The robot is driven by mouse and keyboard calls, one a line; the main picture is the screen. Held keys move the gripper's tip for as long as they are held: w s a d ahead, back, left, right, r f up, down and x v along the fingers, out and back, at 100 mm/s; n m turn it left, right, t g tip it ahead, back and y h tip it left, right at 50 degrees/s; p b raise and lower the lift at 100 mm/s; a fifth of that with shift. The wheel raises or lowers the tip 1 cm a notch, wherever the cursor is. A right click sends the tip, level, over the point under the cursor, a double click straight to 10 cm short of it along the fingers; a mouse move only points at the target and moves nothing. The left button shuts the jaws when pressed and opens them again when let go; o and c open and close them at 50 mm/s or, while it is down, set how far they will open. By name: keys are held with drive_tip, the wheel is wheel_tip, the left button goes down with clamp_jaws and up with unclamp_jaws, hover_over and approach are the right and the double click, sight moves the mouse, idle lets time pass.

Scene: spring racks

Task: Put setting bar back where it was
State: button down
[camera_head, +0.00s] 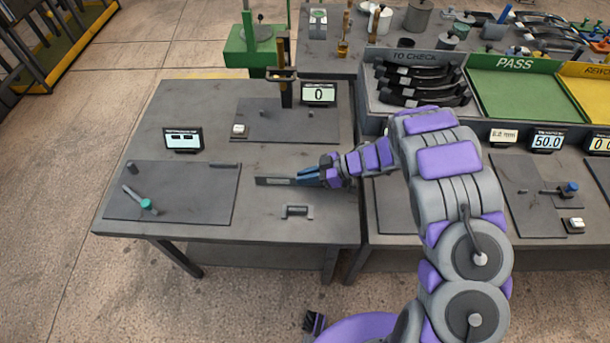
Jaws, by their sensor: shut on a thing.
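The setting bar appears to be the flat dark grey bar (273,181) low over the left table, pointing left out of my gripper. My gripper (308,176), with blue fingers, comes in from the right and is shut on the bar's right end. The bar lies roughly level. I cannot tell whether it touches the table top. A small dark holder or block (297,211) with a paler plate sits just in front of the gripper, apart from it.
A dark mat (190,205) with a teal-knobbed lever (147,205) is at left. Behind stand a display (183,139), a gauge stand (286,90) and a display reading 0 (318,94). At right are a rack of dark springs (420,85) and a green PASS tray (513,95).

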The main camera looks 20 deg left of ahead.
drive_tip(key=c, duration=1.4)
unclamp_jaws()
drive_tip(key=shift+o, duration=0.8)
drive_tip(key=shift+a, duration=0.2)
drive_tip(key=shift+o, duration=0.4)
drive_tip(key=shift+a+f, duration=0.15)
drive_tip(key=shift+a, duration=0.3)
drive_tip(key=p+v, duration=0.2)
drive_tip(key=v, duration=1)
drive_tip(key=shift+d, duration=0.35)
